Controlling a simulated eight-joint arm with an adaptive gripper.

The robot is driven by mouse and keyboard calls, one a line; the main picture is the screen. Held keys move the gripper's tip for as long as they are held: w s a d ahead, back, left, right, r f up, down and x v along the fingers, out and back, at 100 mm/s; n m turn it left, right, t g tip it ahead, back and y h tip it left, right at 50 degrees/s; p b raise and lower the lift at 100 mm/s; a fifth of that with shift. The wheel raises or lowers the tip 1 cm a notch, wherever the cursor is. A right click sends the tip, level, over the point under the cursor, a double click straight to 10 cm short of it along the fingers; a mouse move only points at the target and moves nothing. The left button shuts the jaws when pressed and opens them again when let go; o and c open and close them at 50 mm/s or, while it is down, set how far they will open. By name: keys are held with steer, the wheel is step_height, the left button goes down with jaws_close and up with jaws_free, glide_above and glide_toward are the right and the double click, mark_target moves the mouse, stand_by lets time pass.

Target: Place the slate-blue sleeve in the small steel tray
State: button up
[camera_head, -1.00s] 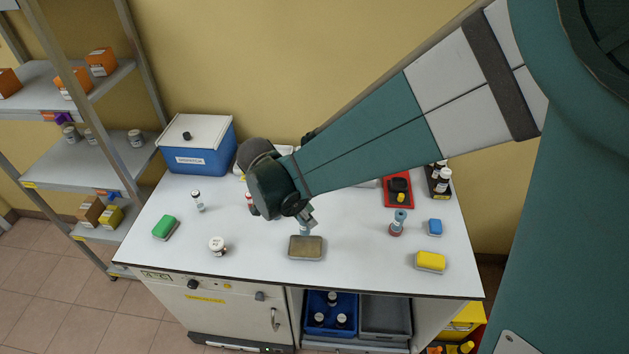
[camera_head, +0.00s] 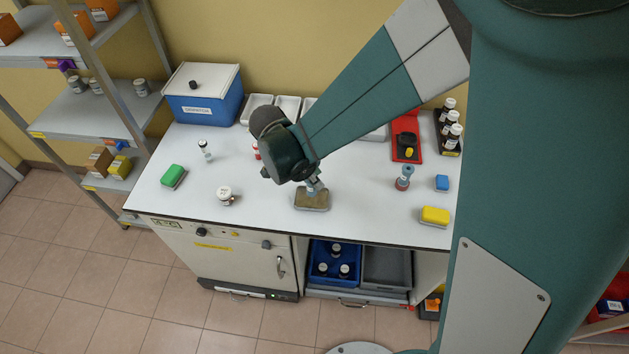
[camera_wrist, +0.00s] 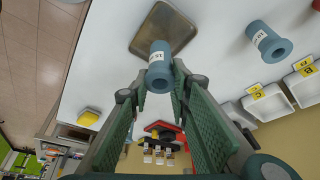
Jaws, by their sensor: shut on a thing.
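My gripper (camera_wrist: 160,82) is shut on a slate-blue sleeve (camera_wrist: 159,62), a short tube with a wide end and a white label. In the head view, the sleeve (camera_head: 314,184) shows just under my wrist, at the small steel tray (camera_head: 312,205). The tray also shows in the wrist view (camera_wrist: 176,18), as a shallow brownish-grey dish with a rim. The sleeve overlaps the tray's near edge in that view; I cannot tell whether it touches the tray floor. Another similar blue sleeve (camera_wrist: 268,42) stands on the table, away from my gripper.
A white-capped jar (camera_head: 225,195) and green sponge (camera_head: 173,176) are left. White trays (camera_head: 288,107) line the back.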

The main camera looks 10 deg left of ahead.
steer(key=shift+f, duration=2)
steer(key=shift+f+b, duration=0.2)
steer(key=shift+b, duration=0.1)
steer(key=o, duration=0.8)
steer(key=shift+o, duration=0.2)
steer(key=shift+r, duration=0.25)
steer(key=p+v, duration=0.1)
steer(key=v, duration=1.1)
